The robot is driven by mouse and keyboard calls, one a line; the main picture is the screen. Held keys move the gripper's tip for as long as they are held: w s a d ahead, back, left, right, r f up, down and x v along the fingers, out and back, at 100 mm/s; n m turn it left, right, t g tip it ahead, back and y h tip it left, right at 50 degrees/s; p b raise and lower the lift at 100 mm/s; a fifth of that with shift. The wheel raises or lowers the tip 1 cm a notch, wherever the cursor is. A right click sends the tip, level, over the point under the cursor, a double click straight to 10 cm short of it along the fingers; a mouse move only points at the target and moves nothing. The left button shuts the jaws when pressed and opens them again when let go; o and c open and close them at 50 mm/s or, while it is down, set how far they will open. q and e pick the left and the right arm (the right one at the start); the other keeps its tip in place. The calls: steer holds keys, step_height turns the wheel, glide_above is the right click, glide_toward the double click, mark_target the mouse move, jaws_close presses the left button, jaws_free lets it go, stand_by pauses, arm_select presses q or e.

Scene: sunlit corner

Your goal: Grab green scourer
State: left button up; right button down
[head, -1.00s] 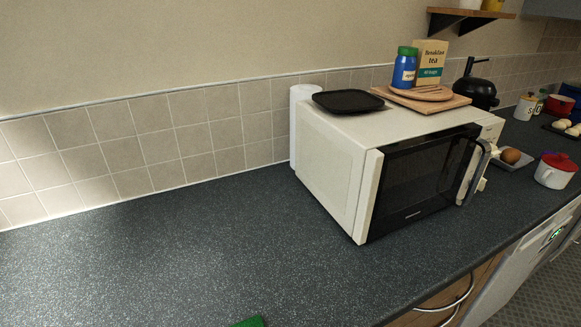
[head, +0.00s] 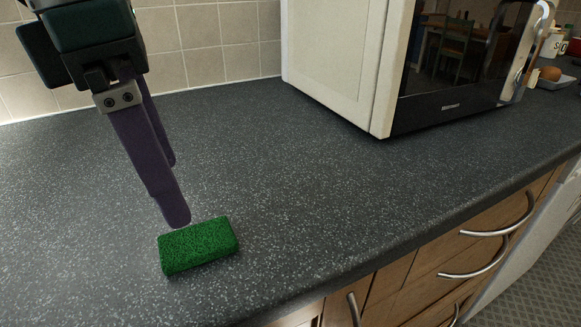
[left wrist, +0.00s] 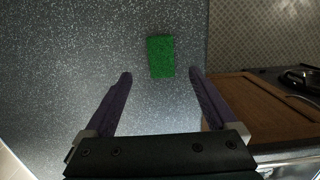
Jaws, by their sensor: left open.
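The green scourer (head: 199,246) is a small rectangular block lying flat on the dark speckled counter, near its front edge. In the left wrist view the scourer (left wrist: 161,57) lies ahead of the fingertips, in line with the gap between them. My left gripper (head: 176,192) comes in from the upper left with its purple fingers pointing down, just behind the scourer in the head view. The left wrist view shows my left gripper (left wrist: 160,75) open, with nothing between its fingers. My right gripper is in neither view.
A white microwave (head: 340,60) with a dark door stands on the counter (head: 300,180) at the back right. Wooden drawers with metal handles (head: 473,264) lie below the front edge. The counter around the scourer is clear.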

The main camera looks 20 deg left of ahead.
mark_target(196, 238)
arm_select(q)
steer(key=f, duration=0.7)
steer(key=shift+w+d+f, duration=0.2)
steer(key=shift+d+f, duration=0.05)
steer(key=shift+d, duration=0.05)
steer(key=c, duration=1.4)
steer(key=shift+r, duration=0.1)
